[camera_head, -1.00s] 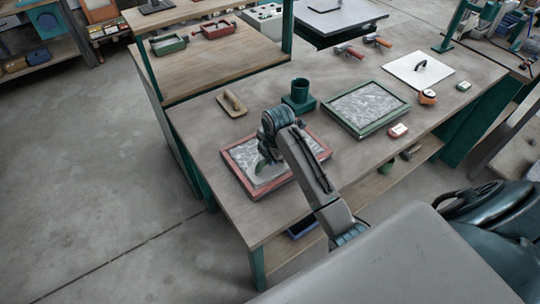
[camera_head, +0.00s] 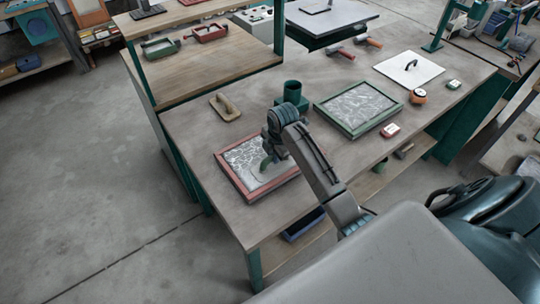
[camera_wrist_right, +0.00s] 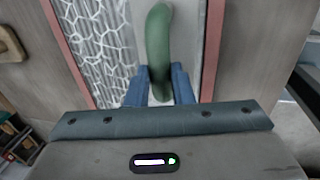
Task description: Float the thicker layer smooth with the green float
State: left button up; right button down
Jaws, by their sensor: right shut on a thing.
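The green float's curved handle (camera_head: 266,164) stands over the red-framed tray (camera_head: 231,181). The handle (camera_wrist_right: 158,40) also shows in the right wrist view, between blue fingers. My right gripper (camera_head: 268,151) is shut on it. Beneath it is a plain grey strip; I cannot tell whether this is the float's plate or smoothed layer. The grey layer (camera_head: 240,153) with a white web pattern shows at the tray's left; the pattern (camera_wrist_right: 98,35) also shows left of the handle in the wrist view. My arm hides the tray's right part. My left gripper is not in view.
A green-framed tray (camera_head: 333,122) with a similar layer lies to the right. A green cup-like holder (camera_head: 293,92) stands behind my wrist, and a tan float (camera_head: 226,107) lies at the back left. Bare tabletop (camera_head: 186,125) is left of the red tray.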

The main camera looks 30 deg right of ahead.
aim_at(264, 161)
jog(key=shift+d, duration=1.05)
jog(key=shift+w+d, duration=0.15)
jog(key=shift+d, duration=1.25)
jog(key=shift+w+d, duration=0.1)
jog(key=shift+d, duration=1.25)
jog(key=shift+s+a, duration=0.15)
jog(key=shift+a, duration=1.8)
jog(key=shift+s+a, duration=0.15)
jog(key=shift+a, duration=1.75)
jog(key=shift+s+a, duration=0.15)
jog(key=shift+a, duration=1.8)
jog(key=shift+r, duration=3.55)
jog(key=shift+d, duration=0.1)
